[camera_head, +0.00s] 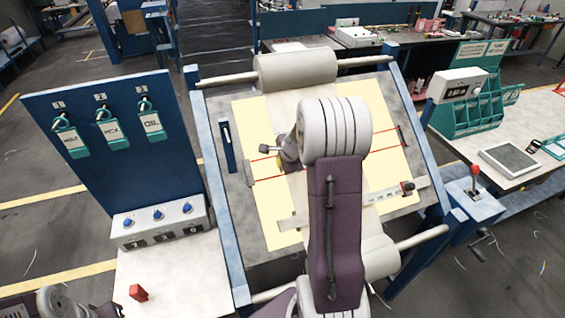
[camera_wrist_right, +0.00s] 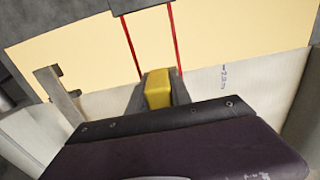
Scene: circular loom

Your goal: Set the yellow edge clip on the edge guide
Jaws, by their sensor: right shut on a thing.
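The yellow edge clip (camera_wrist_right: 158,88) shows in the right wrist view, held between the dark fingers of my right gripper (camera_wrist_right: 160,97). In the wrist view, two red lines run beyond the clip to a dark bar (camera_wrist_right: 140,4). I cannot tell for sure which part is the edge guide. Whether the clip touches anything below is unclear. My left gripper cannot be made out.
A pale yellow sheet (camera_head: 262,215) lies under a white central strip. A marked ruler with a black knob (camera_head: 407,187) crosses the bed at right, and a metal bracket (camera_wrist_right: 58,92) stands left of the clip.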

